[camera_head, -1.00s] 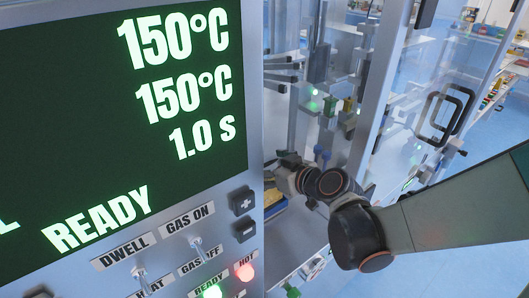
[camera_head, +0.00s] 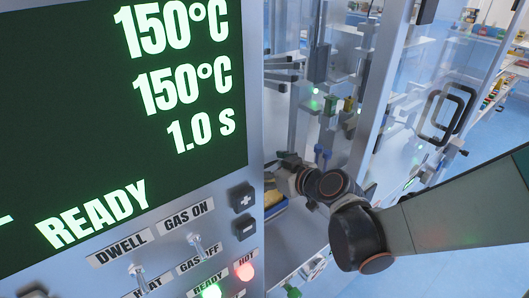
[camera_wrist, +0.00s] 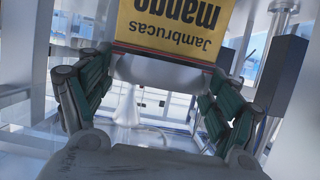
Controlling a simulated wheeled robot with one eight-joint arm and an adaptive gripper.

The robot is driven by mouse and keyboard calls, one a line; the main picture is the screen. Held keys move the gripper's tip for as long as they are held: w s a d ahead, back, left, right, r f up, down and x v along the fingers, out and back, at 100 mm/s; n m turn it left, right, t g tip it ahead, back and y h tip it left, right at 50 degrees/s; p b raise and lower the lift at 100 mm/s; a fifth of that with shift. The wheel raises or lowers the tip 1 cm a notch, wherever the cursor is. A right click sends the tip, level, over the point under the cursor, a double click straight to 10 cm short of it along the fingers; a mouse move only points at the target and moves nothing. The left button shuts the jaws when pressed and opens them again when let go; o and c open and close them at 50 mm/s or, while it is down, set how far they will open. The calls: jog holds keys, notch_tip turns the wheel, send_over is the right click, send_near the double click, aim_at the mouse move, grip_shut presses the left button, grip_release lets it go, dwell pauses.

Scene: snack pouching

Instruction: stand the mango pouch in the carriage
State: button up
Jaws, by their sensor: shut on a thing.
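The mango pouch (camera_wrist: 172,28) shows at the top of the wrist view. It has a yellow label with upside-down dark lettering, "mango" and "Jambrucas", and a pale end below the label. My gripper (camera_wrist: 155,80) is shut on the pouch, with a green-padded finger on each side. In the head view my arm reaches in behind the control panel, and the fingers and pouch cannot be made out clearly there. I cannot identify the carriage for certain in either view.
A large control panel (camera_head: 125,215) reading READY fills the left of the head view. Behind it stands a metal-framed machine (camera_head: 370,100) with clear panels and a black door handle (camera_head: 445,115). Blue floor is open at the far right.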

jog(key=shift+f+b, duration=1.1)
jog(key=shift+f, duration=0.15)
jog(key=o, duration=0.9)
jog(key=s+d+r+m+g+h, duration=0.1)
jog(key=s+d+m+h, duration=0.1)
jog(key=s+d, duration=0.3)
jog(key=s+d+r+m+g+h, duration=0.1)
jog(key=s+d+m+h, duration=0.1)
jog(key=s+d, duration=0.4)
jog(key=s+d+r+m+g+h, duration=0.1)
jog(key=s+d+m+g+h, duration=0.1)
jog(key=s+d, duration=0.3)
jog(key=shift+s+d+m+h, duration=0.15)
jog(key=shift+s+h, duration=0.25)
jog(key=shift+s, duration=0.7)
jog(key=shift+s+m+h, duration=0.25)
jog(key=shift+s+h, duration=0.15)
jog(key=shift+s, duration=0.7)
